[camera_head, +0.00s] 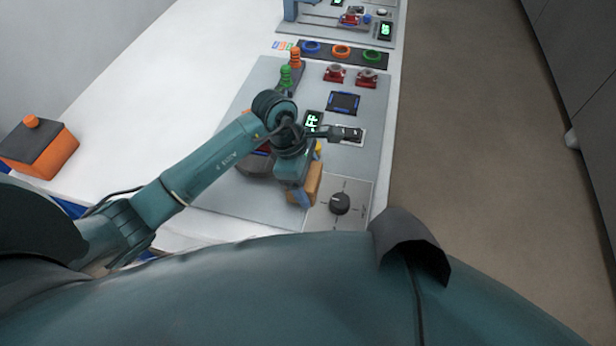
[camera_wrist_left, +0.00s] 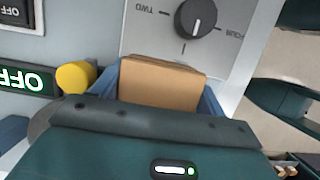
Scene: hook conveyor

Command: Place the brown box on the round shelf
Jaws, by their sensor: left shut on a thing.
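The brown box (camera_head: 314,183) is held in my left gripper (camera_head: 303,192), above the grey panel and beside the black knob. In the left wrist view the box (camera_wrist_left: 160,83) sits between the blue fingers of the left gripper (camera_wrist_left: 162,90), one on each side. A dark rounded piece (camera_head: 257,178), possibly the round shelf, stands on the panel behind my left wrist and is mostly covered by it. My right gripper does not show.
A black rotary knob (camera_head: 340,203) is close to the box. A yellow knob (camera_wrist_left: 76,77) and a lit OFF display (camera_head: 312,122) are nearby. Red buttons (camera_head: 367,78), green and orange stacked pieces and colored rings lie farther back. An orange box (camera_head: 40,147) stands at left.

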